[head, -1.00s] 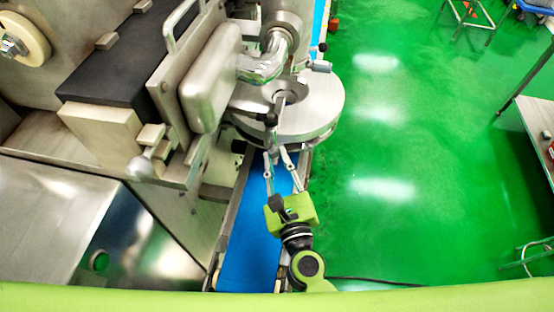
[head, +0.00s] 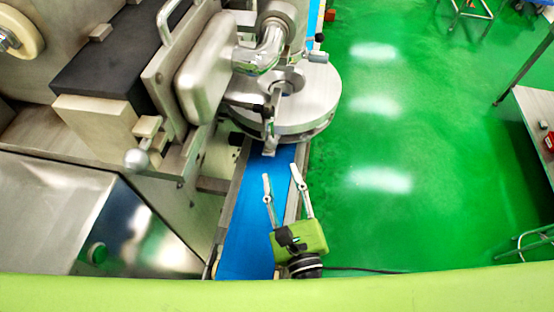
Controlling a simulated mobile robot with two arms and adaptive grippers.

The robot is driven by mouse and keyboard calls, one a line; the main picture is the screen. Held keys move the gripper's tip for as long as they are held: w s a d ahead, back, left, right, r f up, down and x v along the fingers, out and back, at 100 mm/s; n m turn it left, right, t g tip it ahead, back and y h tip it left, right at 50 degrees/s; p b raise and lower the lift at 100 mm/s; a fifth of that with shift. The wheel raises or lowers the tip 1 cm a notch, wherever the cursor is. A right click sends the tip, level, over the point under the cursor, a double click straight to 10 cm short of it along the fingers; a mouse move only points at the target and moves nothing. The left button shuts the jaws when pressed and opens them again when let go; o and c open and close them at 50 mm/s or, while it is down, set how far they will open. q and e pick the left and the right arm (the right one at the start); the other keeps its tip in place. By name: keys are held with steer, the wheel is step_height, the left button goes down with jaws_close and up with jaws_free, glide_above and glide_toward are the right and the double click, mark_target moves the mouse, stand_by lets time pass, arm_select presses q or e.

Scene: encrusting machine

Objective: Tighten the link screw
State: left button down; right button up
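The link screw appears to be the small metal link piece (head: 269,132) with a black knob (head: 260,108) at the front of the round steel disc housing (head: 310,103). The link hangs down toward the blue belt, and the black knob points left. Its thread is too small to make out. My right gripper (head: 281,172), green with two metal fingers, is open and empty over the belt. Its fingertips are apart from the link and nearer to me. My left gripper is not in view.
The blue conveyor belt (head: 250,215) runs under the disc housing. The steel machine body with a ball-ended lever (head: 137,159) stands close on the left. The green floor (head: 410,150) on the right is clear up to a table (head: 535,125) at the far right.

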steer(key=v, duration=0.4)
steer(key=shift+s, duration=0.1)
stand_by(0.5)
